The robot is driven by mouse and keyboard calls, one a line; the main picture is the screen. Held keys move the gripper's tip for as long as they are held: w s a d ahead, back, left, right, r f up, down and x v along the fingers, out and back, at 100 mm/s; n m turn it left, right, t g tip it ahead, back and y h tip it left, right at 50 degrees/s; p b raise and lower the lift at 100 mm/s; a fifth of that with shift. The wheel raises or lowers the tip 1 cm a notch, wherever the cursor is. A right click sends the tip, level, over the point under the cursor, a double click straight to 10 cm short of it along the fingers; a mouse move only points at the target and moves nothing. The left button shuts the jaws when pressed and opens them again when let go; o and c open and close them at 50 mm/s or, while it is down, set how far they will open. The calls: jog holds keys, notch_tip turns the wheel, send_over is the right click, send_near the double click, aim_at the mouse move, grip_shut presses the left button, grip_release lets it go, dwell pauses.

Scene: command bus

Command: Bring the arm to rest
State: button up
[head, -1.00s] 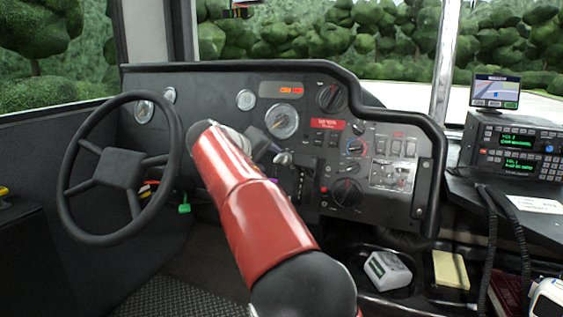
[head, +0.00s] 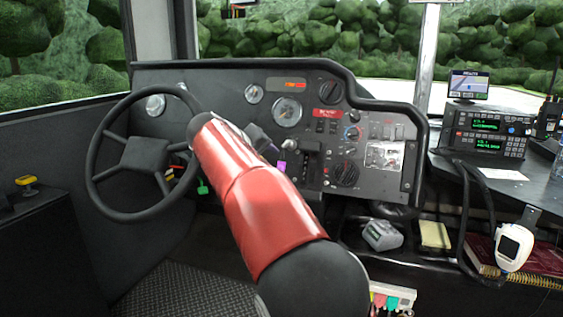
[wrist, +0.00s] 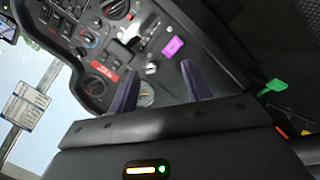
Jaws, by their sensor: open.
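My red arm reaches forward from the bottom of the head view toward the bus dashboard (head: 385,130). My gripper is mostly hidden behind the arm there. In the wrist view my gripper (wrist: 160,84) shows two dark purple fingers spread apart, with nothing between them. Beyond them is the panel with its knobs and switches, seen tilted. A purple tag (wrist: 173,46) hangs near a key-like part on the panel. It also shows in the head view (head: 281,168), just right of the arm. I cannot see any finger touching the panel.
The steering wheel (head: 143,165) stands left of my arm. A radio unit (head: 487,137) and a small screen (head: 468,84) are at the right. A white handset (head: 513,247) hangs at lower right. A grey device (head: 382,235) and a yellow pad (head: 434,234) lie below the panel.

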jog(key=s+d+f+m+g+y+p, duration=0.2)
jog(key=s+d+m+g+y, duration=0.15)
jog(key=s+d, duration=1.4)
jog(key=s+d+f, duration=0.1)
jog(key=s+f, duration=0.3)
jog(key=s, duration=0.3)
jog(key=s+f+m+g+y+p, duration=0.1)
jog(key=s+f, duration=0.3)
jog(key=s, duration=0.4)
jog(key=s+d+f+m+y+p, duration=0.1)
jog(key=s+f, duration=0.3)
jog(key=s, duration=0.3)
jog(key=shift+s+d+f, duration=0.15)
jog(key=shift+d, duration=0.15)
